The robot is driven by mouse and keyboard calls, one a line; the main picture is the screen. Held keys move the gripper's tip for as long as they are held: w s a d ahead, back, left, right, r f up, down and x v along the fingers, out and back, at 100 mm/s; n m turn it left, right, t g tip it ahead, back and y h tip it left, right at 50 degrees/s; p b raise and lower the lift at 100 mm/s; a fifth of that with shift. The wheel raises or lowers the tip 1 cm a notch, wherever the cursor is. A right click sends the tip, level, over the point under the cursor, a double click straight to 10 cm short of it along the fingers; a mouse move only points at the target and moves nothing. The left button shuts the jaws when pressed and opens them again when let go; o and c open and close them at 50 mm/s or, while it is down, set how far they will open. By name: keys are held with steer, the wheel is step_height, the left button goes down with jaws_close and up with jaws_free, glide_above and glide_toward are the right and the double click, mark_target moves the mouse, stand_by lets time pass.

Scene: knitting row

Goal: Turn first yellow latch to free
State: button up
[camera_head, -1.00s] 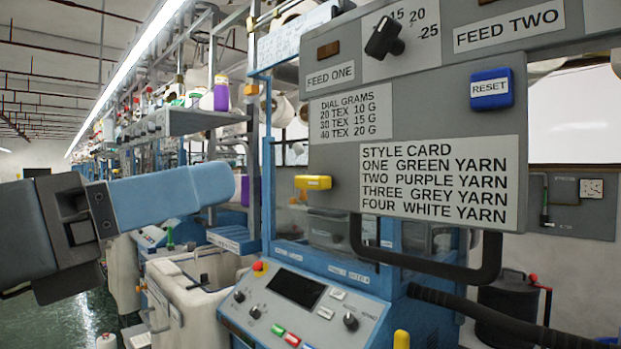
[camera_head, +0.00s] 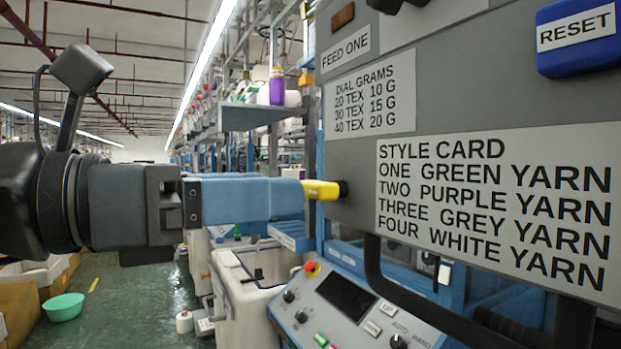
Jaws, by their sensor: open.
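The yellow latch (camera_head: 326,189) sticks out from the left edge of the grey panel (camera_head: 440,110) and lies level, with a dark pivot at its right end. My gripper (camera_head: 300,197) reaches in from the left with its blue fingers pointing right. The fingertips are at the latch's left end and overlap it in the view. I cannot tell whether they touch it or whether the latch lies between them. The gap between the fingers is hidden from this side.
A style card (camera_head: 490,200) and a blue reset button (camera_head: 577,36) are on the panel. A black bar handle (camera_head: 410,295) hangs below it. A control console (camera_head: 350,308) with a red knob stands under the latch. A green bowl (camera_head: 65,307) is on the floor at left.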

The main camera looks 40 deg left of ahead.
mark_target(330, 189)
steer(key=p+x, duration=0.1)
steer(key=x, duration=0.4)
steer(key=c, duration=1.1)
